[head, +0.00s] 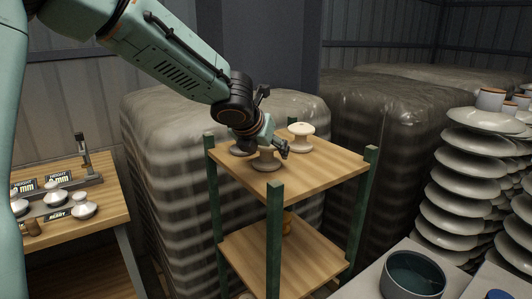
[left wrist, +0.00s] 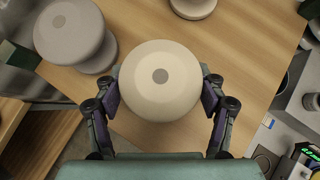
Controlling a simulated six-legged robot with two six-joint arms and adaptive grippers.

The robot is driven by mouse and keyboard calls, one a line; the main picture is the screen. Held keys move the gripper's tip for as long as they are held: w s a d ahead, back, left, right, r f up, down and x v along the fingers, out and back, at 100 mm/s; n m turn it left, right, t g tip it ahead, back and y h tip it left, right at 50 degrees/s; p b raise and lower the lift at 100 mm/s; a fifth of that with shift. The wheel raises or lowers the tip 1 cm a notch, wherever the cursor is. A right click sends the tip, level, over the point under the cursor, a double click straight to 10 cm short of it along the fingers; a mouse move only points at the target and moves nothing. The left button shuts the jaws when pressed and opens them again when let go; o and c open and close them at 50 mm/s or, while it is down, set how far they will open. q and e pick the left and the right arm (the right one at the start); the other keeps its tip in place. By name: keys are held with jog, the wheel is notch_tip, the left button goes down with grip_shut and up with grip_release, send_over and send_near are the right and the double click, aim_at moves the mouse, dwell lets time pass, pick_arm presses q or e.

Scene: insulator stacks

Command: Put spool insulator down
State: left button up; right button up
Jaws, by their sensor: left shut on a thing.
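My left gripper (head: 268,147) is over the top board of a wooden shelf rack (head: 315,166) with green posts. It is shut on a cream spool insulator (head: 266,164), which looks upright at or just above the board; I cannot tell if it touches. In the left wrist view the fingers (left wrist: 161,92) grip the round spool (left wrist: 160,65) from both sides. A second cream spool (head: 301,135) stands behind to the right. A greyer spool (head: 240,151) stands to the left, partly hidden by my gripper. My right gripper is not in view.
The board's front and right parts are clear. Green corner posts (head: 274,225) rise above its edges. A wooden bench (head: 85,210) with small discs is at the left. Stacked disc insulators (head: 455,190) and a dark bowl (head: 414,272) are at the right. Wrapped pallets (head: 385,115) stand behind.

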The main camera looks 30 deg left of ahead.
pick_arm(q)
jog(key=shift+w+d, duration=0.15)
jog(key=shift+d, duration=0.1)
jog(key=c, duration=0.4)
jog(key=shift+a, duration=0.1)
jog(key=c, duration=0.5)
jog(key=shift+c, duration=1)
